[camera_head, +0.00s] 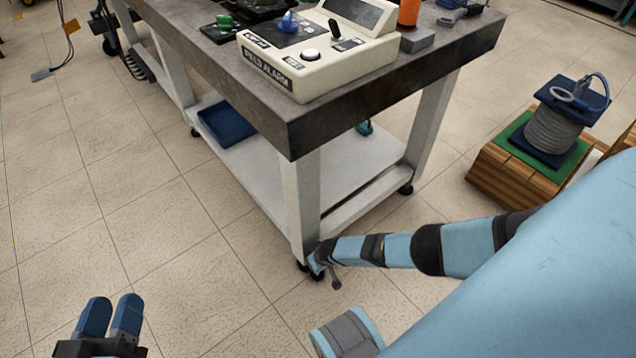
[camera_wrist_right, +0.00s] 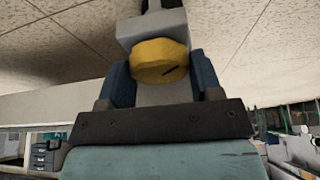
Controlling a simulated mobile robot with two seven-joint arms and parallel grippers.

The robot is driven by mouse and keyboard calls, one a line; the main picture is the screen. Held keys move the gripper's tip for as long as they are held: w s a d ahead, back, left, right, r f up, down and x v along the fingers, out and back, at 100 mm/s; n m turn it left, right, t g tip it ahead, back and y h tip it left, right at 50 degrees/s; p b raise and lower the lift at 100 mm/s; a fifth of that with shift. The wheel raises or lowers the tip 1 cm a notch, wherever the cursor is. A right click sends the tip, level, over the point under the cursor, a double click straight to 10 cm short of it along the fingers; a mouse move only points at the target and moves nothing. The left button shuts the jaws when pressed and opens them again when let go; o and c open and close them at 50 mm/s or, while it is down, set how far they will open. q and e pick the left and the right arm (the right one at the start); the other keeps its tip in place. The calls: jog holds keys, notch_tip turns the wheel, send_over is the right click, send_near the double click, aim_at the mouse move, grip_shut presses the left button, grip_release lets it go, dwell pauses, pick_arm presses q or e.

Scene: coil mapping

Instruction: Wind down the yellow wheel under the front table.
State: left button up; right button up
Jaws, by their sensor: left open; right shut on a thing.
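The front table (camera_head: 255,95) has a dark top, white legs and casters. The yellow wheel (camera_wrist_right: 160,62) shows in the right wrist view, below a pale block under the table. My right gripper (camera_wrist_right: 160,80) is shut on it, with a blue finger on each side. In the head view my right arm reaches to the foot of the near table leg (camera_head: 304,200); the wheel is hidden there. My left gripper (camera_head: 112,312) is open and empty at the lower left, over bare floor and away from the table.
A white lower shelf (camera_head: 250,165) carries a blue bin (camera_head: 226,124). A cream control box (camera_head: 318,60) and an orange cylinder (camera_head: 408,12) stand on the tabletop. A grey coil (camera_head: 552,128) rests on a wooden crate with a green top at the right.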

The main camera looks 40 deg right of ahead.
jog(key=shift+m+h, duration=0.3)
jog(key=shift+m, duration=0.4)
jog(key=o, duration=0.9)
jog(key=shift+r+p, duration=0.1)
jog(key=shift+p, duration=0.25)
